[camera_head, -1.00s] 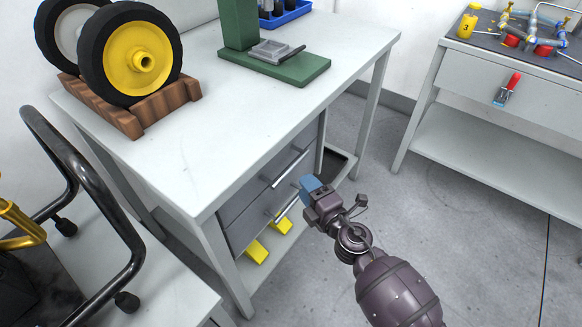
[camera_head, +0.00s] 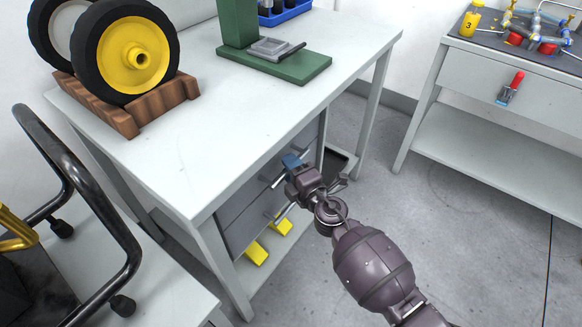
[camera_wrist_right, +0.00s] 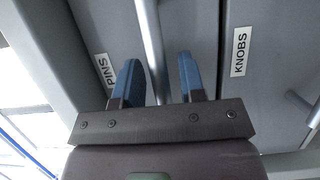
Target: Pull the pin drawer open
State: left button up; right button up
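The pin drawer (camera_head: 240,196) is the upper grey drawer under the workbench, and it looks closed. In the right wrist view its front (camera_wrist_right: 112,28) carries a "PINS" label (camera_wrist_right: 104,68). Its metal bar handle (camera_wrist_right: 151,45) runs between the two blue fingers of my right gripper (camera_wrist_right: 158,82). The fingers stand apart, one on each side of the bar; contact is not visible. In the head view the right gripper (camera_head: 291,162) is at this handle and hides part of it. My left gripper is not in view.
The knobs drawer (camera_head: 240,232), with a "KNOBS" label (camera_wrist_right: 240,54), sits below, its handle (camera_wrist_right: 300,104) close by. Yellow pieces (camera_head: 257,252) lie underneath. The workbench (camera_head: 190,180) holds a wheel (camera_head: 138,55) and a green stand (camera_head: 300,68). Open floor (camera_head: 440,240) lies to the right.

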grip_shut()
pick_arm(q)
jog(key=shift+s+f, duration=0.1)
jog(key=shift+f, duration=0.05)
pick_arm(e)
jog(key=shift+d, duration=0.1)
pick_arm(q)
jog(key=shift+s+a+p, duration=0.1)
jog(key=shift+p, duration=0.35)
pick_arm(e)
jog(key=s+d, duration=0.8)
jog(key=d, duration=0.4)
jog(key=s+d, duration=0.9)
jog(key=d, duration=0.3)
jog(key=shift+s, duration=0.25)
jog(key=shift+o, duration=0.8)
grip_release()
jog(key=shift+s, duration=0.1)
